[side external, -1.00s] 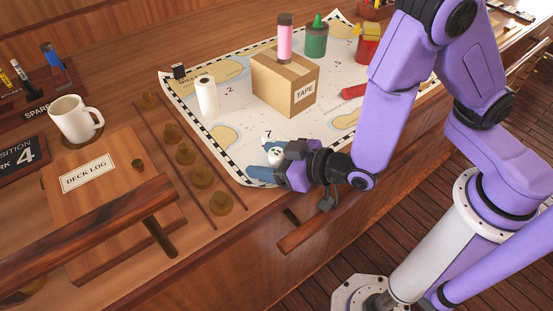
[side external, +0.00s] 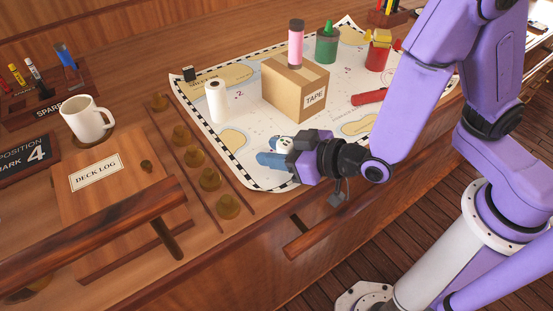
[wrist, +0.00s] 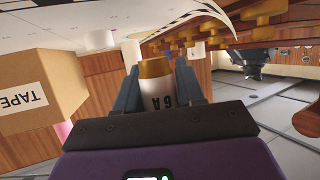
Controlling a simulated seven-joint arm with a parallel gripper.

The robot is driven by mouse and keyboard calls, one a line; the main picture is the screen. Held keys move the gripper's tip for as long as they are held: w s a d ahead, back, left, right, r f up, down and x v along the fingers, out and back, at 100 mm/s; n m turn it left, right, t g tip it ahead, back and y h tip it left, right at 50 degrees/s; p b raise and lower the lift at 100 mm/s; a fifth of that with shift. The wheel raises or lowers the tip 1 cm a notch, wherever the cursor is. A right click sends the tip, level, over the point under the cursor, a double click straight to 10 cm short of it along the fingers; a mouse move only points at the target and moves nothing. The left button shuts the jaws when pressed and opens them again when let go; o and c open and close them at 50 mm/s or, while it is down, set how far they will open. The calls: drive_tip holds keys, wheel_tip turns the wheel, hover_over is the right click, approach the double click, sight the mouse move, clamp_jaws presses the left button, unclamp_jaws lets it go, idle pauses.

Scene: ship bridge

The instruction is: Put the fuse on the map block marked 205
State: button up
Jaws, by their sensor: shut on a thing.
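My gripper (side external: 280,155) is shut on the fuse (wrist: 158,88), a pale cylinder with a brass-coloured cap and the marking 6A. In the wrist view it stands between the two blue-grey fingers (wrist: 157,75). In the side view the fuse (side external: 285,144) shows only as a small pale part, mostly hidden by the gripper. The gripper is over the front edge of the chart (side external: 262,183). A small dark block (side external: 190,74) sits at the chart's back left corner. I can read no 205 on anything in view.
A cardboard box marked TAPE (side external: 285,95) stands mid-chart. A white roll (side external: 217,103) stands left of it, a pink cylinder (side external: 296,46) and green container (side external: 326,46) behind. Brass knobs (side external: 195,157) line the chart's left side. A red item (side external: 368,97) lies right.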

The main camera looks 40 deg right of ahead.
wheel_tip(320, 180, up, 6)
idle(0.4)
